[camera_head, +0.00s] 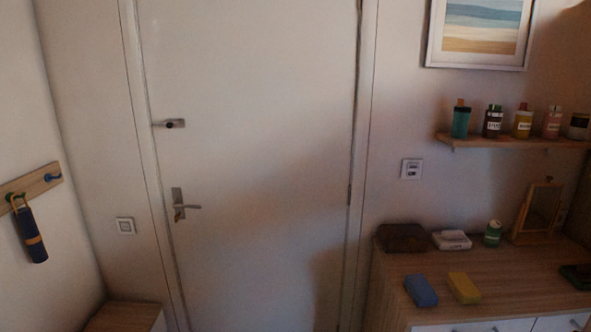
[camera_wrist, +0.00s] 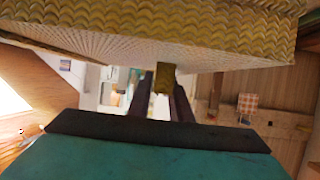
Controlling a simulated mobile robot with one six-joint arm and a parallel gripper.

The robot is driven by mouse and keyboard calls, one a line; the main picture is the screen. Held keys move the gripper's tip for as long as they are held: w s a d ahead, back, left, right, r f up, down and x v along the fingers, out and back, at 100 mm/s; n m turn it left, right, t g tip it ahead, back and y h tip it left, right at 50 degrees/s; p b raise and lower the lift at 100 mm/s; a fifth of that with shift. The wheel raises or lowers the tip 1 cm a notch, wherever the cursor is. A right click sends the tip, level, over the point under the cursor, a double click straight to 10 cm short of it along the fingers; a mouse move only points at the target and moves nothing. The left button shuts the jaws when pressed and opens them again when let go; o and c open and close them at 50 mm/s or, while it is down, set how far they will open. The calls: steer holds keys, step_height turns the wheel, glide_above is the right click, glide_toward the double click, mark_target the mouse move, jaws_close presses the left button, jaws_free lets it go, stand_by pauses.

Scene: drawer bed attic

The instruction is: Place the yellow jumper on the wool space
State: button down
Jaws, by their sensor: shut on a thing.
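In the wrist view, a large yellow-olive piece with a knitted chevron texture, which looks like the folded yellow jumper (camera_wrist: 225,38), spans the top of the picture. Its underside is pale and finely ribbed. A short olive tab of it reaches down between the two dark fingers of my gripper (camera_wrist: 166,84), which is shut on it. The rest of the jumper lies beyond the fingertips, partly cut off by the picture edge. My gripper and arm are not in the head view. I cannot make out the wool space in either view.
In the head view, a wooden dresser (camera_head: 500,284) at lower right bears a blue block-like thing (camera_head: 421,291), a yellow one (camera_head: 463,288), a brown box (camera_head: 402,238) and a mirror (camera_head: 538,208). Bottles stand on a shelf (camera_head: 515,140). A closed white door (camera_head: 260,120) fills the middle.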

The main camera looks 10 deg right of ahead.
steer(key=w+a+n+t, duration=0.3)
steer(key=w+a, duration=0.3)
steer(key=w, duration=0.7)
steer(key=w+a+n+t, duration=0.3)
steer(key=w+a, duration=0.3)
steer(key=w, duration=0.7)
steer(key=w+a+n+t, duration=0.25)
steer(key=w+a, duration=0.35)
steer(key=w, duration=0.7)
steer(key=w+a+n+t+y, duration=0.2)
steer(key=w+a+n+t, duration=0.1)
steer(key=w+a, duration=0.7)
steer(key=w+a+n+t+y, duration=0.2)
steer(key=w+a+n+t, duration=0.15)
steer(key=w+a, duration=0.7)
steer(key=w+a+r+n+t+y, duration=0.1)
steer(key=w+a+n+y, duration=0.15)
steer(key=a, duration=1.15)
steer(key=w+a+n+t+y, duration=0.1)
steer(key=w+a+n+y, duration=0.15)
steer(key=a, duration=1.15)
steer(key=w+a+r+n+t+y, duration=0.15)
steer(key=a+y, duration=0.25)
steer(key=a, duration=1)
step_height(320, 180, down, 10)
steer(key=b, duration=0.9)
steer(key=shift+r+n, duration=0.15)
steer(key=shift+n, duration=0.2)
steer(key=shift+s+a, duration=0.1)
steer(key=shift+a, duration=0.05)
